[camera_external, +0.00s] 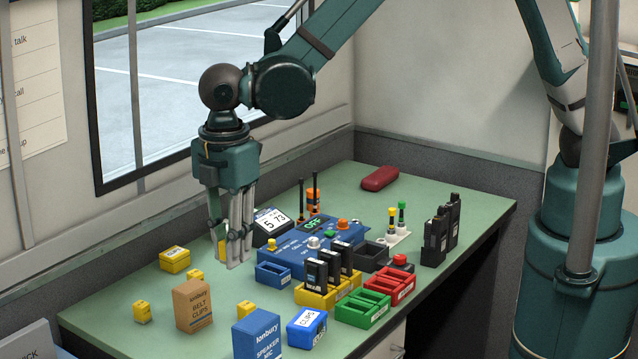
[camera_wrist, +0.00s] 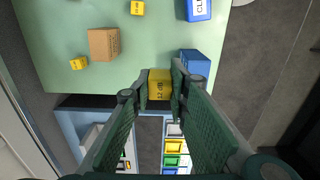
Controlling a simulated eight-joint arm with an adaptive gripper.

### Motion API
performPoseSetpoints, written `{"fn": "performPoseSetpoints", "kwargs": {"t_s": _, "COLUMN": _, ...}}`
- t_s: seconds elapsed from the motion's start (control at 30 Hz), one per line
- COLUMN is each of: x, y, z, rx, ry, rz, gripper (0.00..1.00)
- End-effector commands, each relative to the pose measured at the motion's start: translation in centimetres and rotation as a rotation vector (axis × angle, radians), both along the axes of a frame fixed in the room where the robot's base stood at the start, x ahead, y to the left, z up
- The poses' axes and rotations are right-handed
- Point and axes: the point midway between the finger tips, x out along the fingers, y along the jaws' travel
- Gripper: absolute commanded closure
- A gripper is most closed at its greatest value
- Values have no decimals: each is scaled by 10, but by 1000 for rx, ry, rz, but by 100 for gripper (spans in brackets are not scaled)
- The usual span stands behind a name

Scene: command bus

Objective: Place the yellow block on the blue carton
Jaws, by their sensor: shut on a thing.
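My gripper (camera_external: 235,258) is shut on a yellow block (camera_external: 222,250) and holds it above the green table. In the wrist view the yellow block (camera_wrist: 159,84) sits between my fingertips (camera_wrist: 160,90), with dark lettering on its face. The blue carton (camera_external: 257,335), printed "Ionbury speaker mic", stands upright at the table's front edge, apart from my gripper in the external view. The blue carton (camera_wrist: 196,63) also shows in the wrist view, just right of and beyond the held block, partly covered by a finger.
A brown belt clips carton (camera_external: 193,305) stands left of the blue carton, and a blue clips box (camera_external: 306,327) to its right. Several loose yellow blocks (camera_external: 175,260) lie around. A blue console (camera_external: 310,245), radios and coloured trays (camera_external: 363,309) crowd the middle and right.

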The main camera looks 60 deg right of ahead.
Motion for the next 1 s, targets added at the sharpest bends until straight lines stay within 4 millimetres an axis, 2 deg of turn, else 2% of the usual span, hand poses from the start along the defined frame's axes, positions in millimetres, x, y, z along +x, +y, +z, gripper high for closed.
{"fn": "performPoseSetpoints", "kwargs": {"t_s": 0.03, "x": -13, "y": 7, "z": 6, "rx": 0, "ry": 0, "rz": 3, "gripper": 94}}
{"fn": "performPoseSetpoints", "kwargs": {"t_s": 0.2, "x": -48, "y": 23, "z": 16, "rx": 0, "ry": 0, "rz": -2, "gripper": 94}}
{"fn": "performPoseSetpoints", "kwargs": {"t_s": 0.4, "x": -75, "y": 34, "z": 22, "rx": 0, "ry": 0, "rz": -6, "gripper": 94}}
{"fn": "performPoseSetpoints", "kwargs": {"t_s": 0.6, "x": -84, "y": 37, "z": 23, "rx": 0, "ry": 0, "rz": -9, "gripper": 94}}
{"fn": "performPoseSetpoints", "kwargs": {"t_s": 1.0, "x": -84, "y": 37, "z": 21, "rx": 0, "ry": 0, "rz": -9, "gripper": 94}}
